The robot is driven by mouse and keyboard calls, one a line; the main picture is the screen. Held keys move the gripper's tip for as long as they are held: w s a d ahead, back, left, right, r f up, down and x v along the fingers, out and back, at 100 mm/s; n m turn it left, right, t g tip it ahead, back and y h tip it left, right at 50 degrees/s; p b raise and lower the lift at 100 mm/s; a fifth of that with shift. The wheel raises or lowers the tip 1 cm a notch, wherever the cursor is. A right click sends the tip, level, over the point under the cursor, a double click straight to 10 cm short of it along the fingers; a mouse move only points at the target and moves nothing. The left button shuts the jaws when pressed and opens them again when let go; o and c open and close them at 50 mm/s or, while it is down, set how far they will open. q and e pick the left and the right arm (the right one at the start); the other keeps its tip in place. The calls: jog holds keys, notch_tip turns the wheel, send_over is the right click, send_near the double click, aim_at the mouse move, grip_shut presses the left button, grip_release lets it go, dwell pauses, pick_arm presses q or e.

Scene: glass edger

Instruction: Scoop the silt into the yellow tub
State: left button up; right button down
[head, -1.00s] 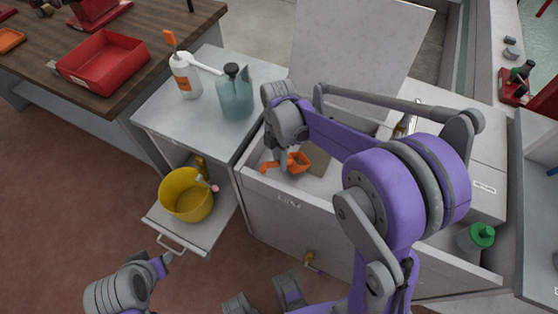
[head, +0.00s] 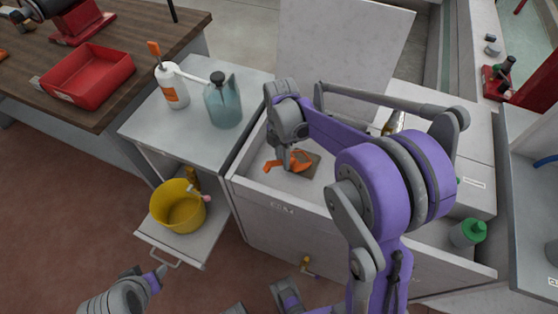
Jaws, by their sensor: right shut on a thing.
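The yellow tub (head: 177,212) stands on a pulled-out shelf at the left. My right gripper (head: 284,163) is inside the open white tank (head: 250,174), shut on an orange scoop (head: 299,159). A brownish-grey patch, which looks like the silt (head: 314,171), lies on the tank floor just right of the scoop. The scoop is low over the patch's left edge; I cannot tell whether it touches it or holds any. My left gripper (head: 155,277) is empty near the bottom left; its fingers are too small to judge.
A white bottle (head: 172,88) and a blue-grey jug (head: 223,102) stand on the cabinet top between the tank and the workbench. A red tray (head: 88,76) sits on the wooden bench. A green-capped bottle (head: 470,232) is at the tank's right. The tank's lid (head: 340,45) stands raised behind.

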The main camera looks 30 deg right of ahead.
aim_at(294, 158)
jog(key=shift+d, duration=0.1)
jog(key=shift+w+d, duration=0.2)
jog(key=shift+d, duration=0.9)
jog(key=shift+w+d, duration=0.15)
jog(key=shift+d, duration=0.9)
jog(key=shift+a+r+h, duration=0.2)
jog(key=shift+r+h, duration=0.3)
jog(key=shift+h, duration=0.5)
jog(key=shift+r+h, duration=0.25)
jog(key=shift+h, duration=0.45)
jog(key=shift+r+m+t+h, duration=0.3)
jog(key=shift+r+t+h, duration=0.15)
jog(key=shift+h, duration=0.75)
jog(key=shift+d+r+h, duration=0.15)
jog(key=shift+r+h, duration=0.15)
jog(key=shift+h, duration=0.3)
